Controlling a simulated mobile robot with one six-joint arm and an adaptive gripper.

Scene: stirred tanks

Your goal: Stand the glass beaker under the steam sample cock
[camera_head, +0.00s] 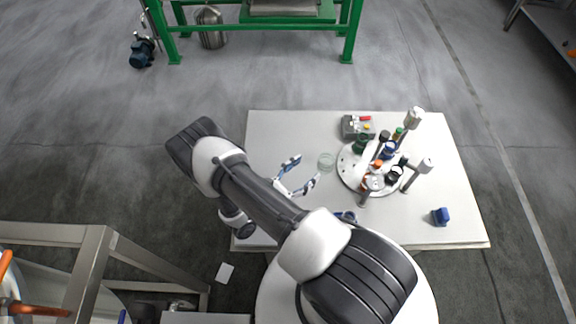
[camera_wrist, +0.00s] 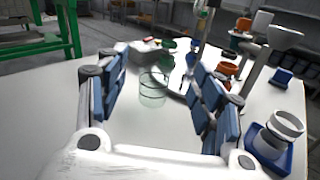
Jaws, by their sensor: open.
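The glass beaker (camera_head: 326,162) stands upright on the white table, left of the round fitting plate. In the wrist view the clear beaker (camera_wrist: 153,90) shows ahead, between and beyond my fingers. My gripper (camera_head: 297,177) is open and empty, a short way left of the beaker; its blue-padded fingers (camera_wrist: 155,104) frame the beaker in the wrist view without visible contact. The round plate (camera_head: 347,172) carries several valves and posts with coloured caps. I cannot tell which of them is the steam sample cock.
A grey control box (camera_head: 352,128) with coloured buttons stands behind the plate. A blue item (camera_head: 440,216) lies at the table's right front. A blue and white part (camera_wrist: 274,140) is close to the right finger. The table's left back (camera_head: 275,130) is clear.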

